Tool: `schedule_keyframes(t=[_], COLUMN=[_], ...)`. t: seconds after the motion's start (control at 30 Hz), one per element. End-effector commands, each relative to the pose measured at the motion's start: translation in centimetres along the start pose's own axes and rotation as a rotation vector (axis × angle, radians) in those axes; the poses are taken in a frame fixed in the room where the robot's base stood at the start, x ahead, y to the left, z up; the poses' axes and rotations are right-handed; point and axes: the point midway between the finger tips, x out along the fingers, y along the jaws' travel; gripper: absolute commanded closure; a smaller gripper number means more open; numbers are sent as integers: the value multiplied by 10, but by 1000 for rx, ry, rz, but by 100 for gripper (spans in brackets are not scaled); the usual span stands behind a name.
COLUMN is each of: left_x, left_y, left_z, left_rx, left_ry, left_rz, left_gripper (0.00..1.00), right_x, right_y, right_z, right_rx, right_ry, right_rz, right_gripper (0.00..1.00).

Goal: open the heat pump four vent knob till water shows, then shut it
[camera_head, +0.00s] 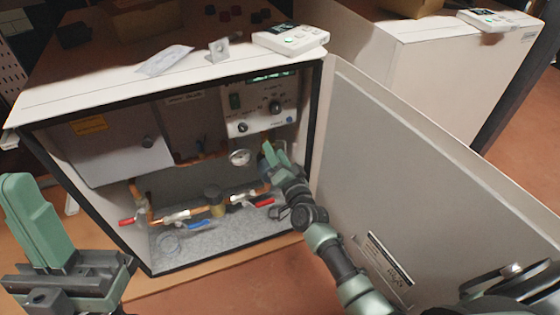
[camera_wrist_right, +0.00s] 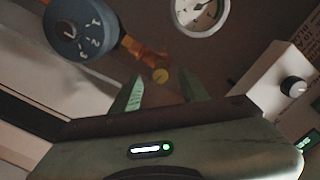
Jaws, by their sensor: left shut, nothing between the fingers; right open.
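The open heat pump cabinet (camera_head: 318,110) shows its pipes, valves and panel. In the right wrist view a small brass-yellow round knob (camera_wrist_right: 160,75), apparently the vent knob, sits on a copper fitting. It lies beyond and between the fingertips of my right gripper (camera_wrist_right: 160,90), with no clear contact. In the head view my right gripper (camera_head: 272,152) is open inside the cabinet, right of the pressure gauge (camera_head: 239,157); I cannot make out the vent knob there. No water is visible. My left gripper (camera_head: 38,220) is shut and empty, outside the cabinet at lower left.
A blue-grey numbered dial (camera_wrist_right: 80,25) is near the fitting. Red-handled valves (camera_head: 264,203) and a blue-handled valve (camera_head: 200,224) sit low inside. The open door (camera_head: 420,160) stands right of my right arm. A white remote device (camera_head: 290,39) lies on top.

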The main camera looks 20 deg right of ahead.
Motion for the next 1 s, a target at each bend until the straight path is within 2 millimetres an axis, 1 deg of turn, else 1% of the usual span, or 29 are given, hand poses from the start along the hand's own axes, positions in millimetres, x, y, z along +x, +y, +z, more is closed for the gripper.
schedule_keyframes(t=[0.13, 0.3, 0.4, 0.5, 0.67, 1.0], left_x=[4, -2, -7, -12, -17, -17], left_y=[-2, -6, -8, -10, -10, -10], left_z=[28, 64, 79, 90, 97, 98], left_rx=[9, 19, 24, 27, 29, 29], left_ry=[-150, -334, -421, -481, -522, -523], left_rz=[-2, -7, -9, -11, -12, -12], left_gripper=[100, 100, 100, 100, 100, 100], right_x=[-20, -44, -56, -65, -70, -70], right_y=[-1, -1, 0, 0, 0, 0], right_z=[-1, -1, 0, 0, 0, 0], right_rx=[-2, 0, -2, -1, 0, 0], right_ry=[-3, -2, -3, -1, -1, -1], right_rz=[2, 2, 2, 1, 0, 1], right_gripper=[56, 56, 56, 56, 56, 56])
